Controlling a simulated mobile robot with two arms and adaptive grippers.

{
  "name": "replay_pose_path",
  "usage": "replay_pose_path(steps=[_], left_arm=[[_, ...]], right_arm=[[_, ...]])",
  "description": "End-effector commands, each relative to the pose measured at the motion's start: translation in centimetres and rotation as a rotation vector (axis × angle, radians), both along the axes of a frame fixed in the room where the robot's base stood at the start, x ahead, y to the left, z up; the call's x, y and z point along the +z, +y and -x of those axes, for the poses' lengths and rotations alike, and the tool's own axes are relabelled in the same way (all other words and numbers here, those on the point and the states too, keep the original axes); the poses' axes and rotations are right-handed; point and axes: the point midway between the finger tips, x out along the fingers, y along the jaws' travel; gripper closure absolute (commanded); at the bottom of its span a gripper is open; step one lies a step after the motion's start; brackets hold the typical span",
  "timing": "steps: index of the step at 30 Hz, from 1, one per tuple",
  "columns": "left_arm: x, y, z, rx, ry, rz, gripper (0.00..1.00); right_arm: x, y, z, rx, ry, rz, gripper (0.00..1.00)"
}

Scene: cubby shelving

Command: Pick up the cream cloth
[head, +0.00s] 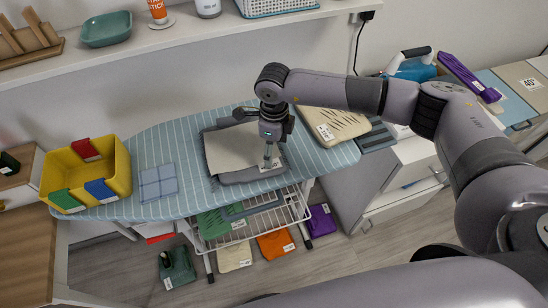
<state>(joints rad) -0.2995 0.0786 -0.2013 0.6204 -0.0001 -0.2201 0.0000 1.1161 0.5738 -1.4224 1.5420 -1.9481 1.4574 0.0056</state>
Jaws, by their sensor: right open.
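A flat cream cloth (232,148) lies on top of a darker grey folded cloth (245,176) in the middle of the striped ironing board (185,205). My right gripper (268,160) points down over the right edge of this cream cloth, next to a small white label. The gripper is open. Its fingers cover part of the cloth edge, and I cannot tell whether they touch it. A further cream cloth (235,257) lies below the board. My left gripper is not in view.
A yellow bin (118,168) with coloured clips and a blue checked cloth (158,183) are on the board's left. A wire rack (292,214) holds folded cloths underneath. A wall shelf (190,27) runs behind. A white drawer cabinet (400,190) stands right.

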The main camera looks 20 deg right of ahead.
Motion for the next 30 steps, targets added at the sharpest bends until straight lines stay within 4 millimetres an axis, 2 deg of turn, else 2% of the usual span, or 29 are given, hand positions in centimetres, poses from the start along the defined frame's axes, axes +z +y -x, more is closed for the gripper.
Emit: replay_pose_path(steps=[17, 30], left_arm=[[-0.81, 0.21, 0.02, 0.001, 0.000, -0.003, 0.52], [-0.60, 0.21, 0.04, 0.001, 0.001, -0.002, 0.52]], right_arm=[[-0.74, 0.00, 0.00, 0.000, 0.000, 0.000, 0.33], [-0.63, 0.03, 0.11, 0.001, 0.003, -0.001, 0.48]])
